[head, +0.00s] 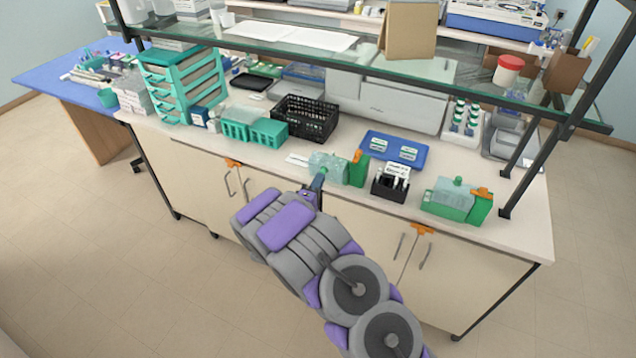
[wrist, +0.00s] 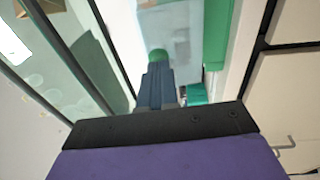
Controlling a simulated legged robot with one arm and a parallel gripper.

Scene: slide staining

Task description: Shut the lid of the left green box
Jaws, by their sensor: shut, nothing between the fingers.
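Whether the fingers touch the box is unclear.
A second green box (head: 447,206) with a pale top stands to the right. Between them is a black slide holder (head: 391,184), with a blue tray (head: 393,150) behind. A black basket (head: 305,120) is at the back left. A glass shelf (head: 330,58) hangs above.

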